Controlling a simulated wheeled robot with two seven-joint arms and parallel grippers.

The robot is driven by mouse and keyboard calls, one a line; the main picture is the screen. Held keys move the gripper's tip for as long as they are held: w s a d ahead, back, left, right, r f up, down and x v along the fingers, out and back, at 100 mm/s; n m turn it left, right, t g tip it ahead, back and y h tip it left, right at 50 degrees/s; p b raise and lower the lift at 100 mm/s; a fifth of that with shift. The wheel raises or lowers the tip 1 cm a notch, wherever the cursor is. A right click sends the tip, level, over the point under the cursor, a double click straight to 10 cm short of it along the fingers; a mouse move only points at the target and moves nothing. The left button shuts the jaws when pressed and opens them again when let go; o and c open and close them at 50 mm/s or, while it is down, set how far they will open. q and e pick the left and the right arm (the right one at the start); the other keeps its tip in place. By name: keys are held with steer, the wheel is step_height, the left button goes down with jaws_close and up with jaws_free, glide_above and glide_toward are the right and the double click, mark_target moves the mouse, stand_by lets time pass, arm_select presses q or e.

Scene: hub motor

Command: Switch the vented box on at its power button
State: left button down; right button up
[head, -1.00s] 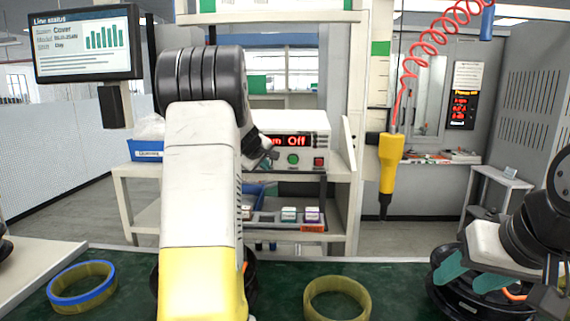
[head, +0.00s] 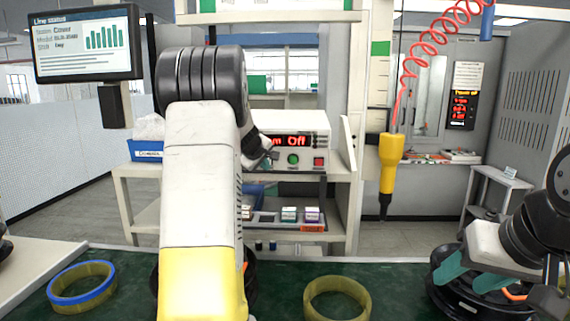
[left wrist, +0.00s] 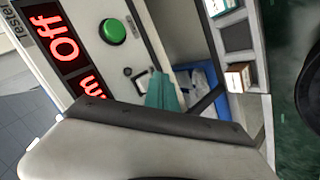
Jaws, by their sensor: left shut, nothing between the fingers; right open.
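The vented box (head: 300,122) is a white case on the shelf unit, partly hidden behind my left arm. Its red display (head: 297,141) ends in "m Off". Below the display is a round green button (head: 293,158), with a red switch (head: 319,162) to its right. In the left wrist view the green button (left wrist: 113,31) is seen close up, unlit and not covered. My left gripper (head: 273,156) is shut and empty in front of the panel, left of the green button. Its teal fingertips (left wrist: 162,92) appear apart from the button. My right gripper (head: 474,274) is open and empty at the right.
A yellow tool (head: 390,165) hangs on a red coiled cord right of the shelf. Small boxes (head: 300,214) sit in a tray below the vented box. Two rings (head: 337,299) (head: 82,284) lie on the green bench. A black round part (head: 462,292) is under my right gripper.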

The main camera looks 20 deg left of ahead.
stand_by(0.3)
arm_select(q)
steer(key=shift+w+a, duration=0.1)
steer(key=shift+w, duration=0.3)
steer(key=shift+w+a+r, duration=0.15)
steer(key=shift+w, duration=0.3)
stand_by(0.5)
steer(key=shift+s, duration=0.1)
steer(key=shift+s+d, duration=0.25)
steer(key=shift+s, duration=0.5)
steer(key=shift+s+d+f, duration=0.15)
steer(key=shift+s+d, duration=0.05)
steer(key=shift+s, duration=0.6)
steer(key=shift+s+d+f, duration=0.15)
steer(key=shift+s+d, duration=0.05)
steer(key=shift+s, duration=0.65)
steer(key=shift+s+d+f, duration=0.15)
steer(key=shift+s+d, duration=0.05)
steer(key=shift+s, duration=0.6)
steer(key=shift+s, duration=0.1)
steer(key=s+d+f, duration=0.1)
steer(key=s, duration=0.5)
steer(key=shift+s+d, duration=0.25)
steer(key=shift+d, duration=0.15)
